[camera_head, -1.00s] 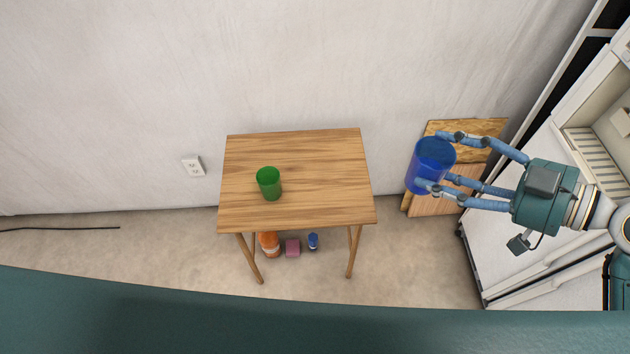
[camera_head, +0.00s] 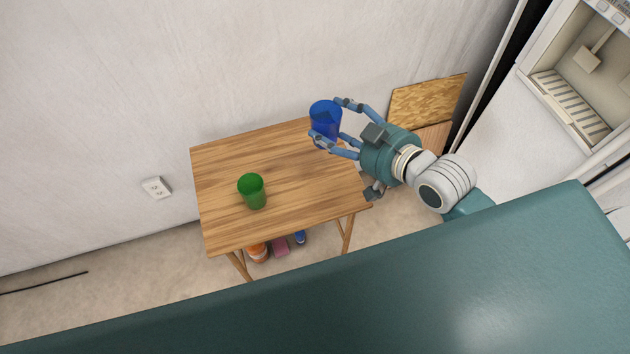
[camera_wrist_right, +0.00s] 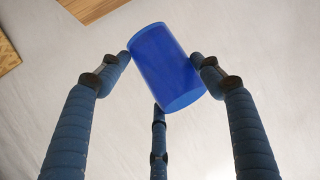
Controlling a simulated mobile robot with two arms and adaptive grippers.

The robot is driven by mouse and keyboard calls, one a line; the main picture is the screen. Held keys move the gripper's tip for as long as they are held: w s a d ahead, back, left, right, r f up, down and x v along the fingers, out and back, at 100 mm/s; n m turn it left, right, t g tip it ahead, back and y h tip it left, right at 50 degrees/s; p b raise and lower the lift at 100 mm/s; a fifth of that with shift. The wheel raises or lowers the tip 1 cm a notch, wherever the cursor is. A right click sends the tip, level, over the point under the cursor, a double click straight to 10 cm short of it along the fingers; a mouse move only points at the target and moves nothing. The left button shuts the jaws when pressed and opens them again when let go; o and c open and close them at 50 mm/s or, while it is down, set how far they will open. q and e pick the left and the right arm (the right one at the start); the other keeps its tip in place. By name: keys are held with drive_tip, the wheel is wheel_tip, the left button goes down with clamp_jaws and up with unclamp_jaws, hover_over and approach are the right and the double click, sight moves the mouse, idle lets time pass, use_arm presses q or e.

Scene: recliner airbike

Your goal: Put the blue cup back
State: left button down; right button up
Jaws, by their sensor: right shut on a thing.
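The blue cup (camera_head: 325,119) is held by my right gripper (camera_head: 333,124), whose fingers are shut around it. In the head view the cup appears over the back right part of the wooden table (camera_head: 290,185); its exact height above the top is hard to tell. The cup also shows in the right wrist view (camera_wrist_right: 165,68), between the fingertips, somewhat tilted in that picture. A green cup (camera_head: 252,192) stands upright on the table, left of the middle. My left gripper is in neither view.
Under the table on the floor are an orange item (camera_head: 258,253), a pink item (camera_head: 281,246) and a small blue item (camera_head: 300,237). Wooden boards (camera_head: 427,103) lean by the wall at right. A white appliance (camera_head: 510,130) stands far right. Much of the tabletop is clear.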

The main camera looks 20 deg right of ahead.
drive_tip(key=shift+w+a+r+m+h+b, duration=0.1)
drive_tip(key=shift+w+a+m+h+b, duration=0.15)
drive_tip(key=shift+a, duration=0.2)
drive_tip(key=shift+w+a+m+h+b, duration=0.1)
drive_tip(key=shift+a+m+h, duration=0.15)
drive_tip(key=shift+a, duration=0.15)
drive_tip(key=shift+w+a, duration=0.1)
drive_tip(key=shift+a, duration=0.05)
drive_tip(key=shift+f, duration=0.35)
drive_tip(key=shift+a+f+b, duration=0.1)
drive_tip(key=shift+f+b, duration=0.95)
drive_tip(key=shift+f, duration=8.55)
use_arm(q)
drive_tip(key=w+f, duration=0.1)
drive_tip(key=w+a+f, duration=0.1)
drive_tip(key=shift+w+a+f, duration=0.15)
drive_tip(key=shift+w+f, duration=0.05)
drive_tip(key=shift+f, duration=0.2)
use_arm(e)
drive_tip(key=o, duration=1.1)
